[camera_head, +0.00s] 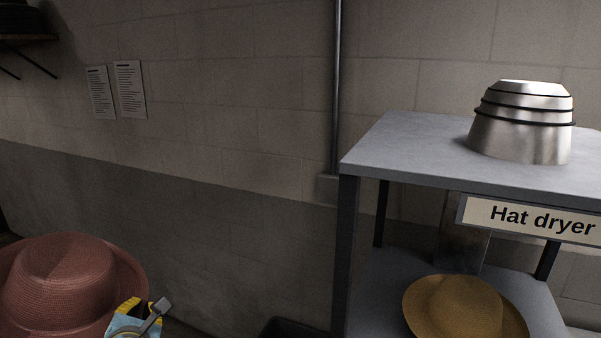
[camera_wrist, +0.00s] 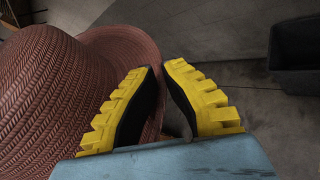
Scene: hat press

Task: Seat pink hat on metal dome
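The pink hat (camera_head: 68,278) is a woven, wide-brimmed hat at the lower left of the head view, crown up. In the wrist view the hat (camera_wrist: 45,90) fills the left side. My gripper (camera_head: 143,306) is at the right edge of its brim. In the wrist view the yellow fingers of my gripper (camera_wrist: 166,68) come close together at the tips, with the brim edge between them. The metal dome (camera_head: 521,125) is silver with dark rings and stands bare on the shelf top, far to the right of the hat.
The grey shelf unit (camera_head: 400,150) carries a "Hat dryer" sign (camera_head: 530,218). A tan hat (camera_head: 466,308) lies on its lower shelf. A dark bin (camera_wrist: 295,58) stands on the floor. A vertical pipe (camera_head: 337,90) runs up the wall. The space between hat and shelf looks open.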

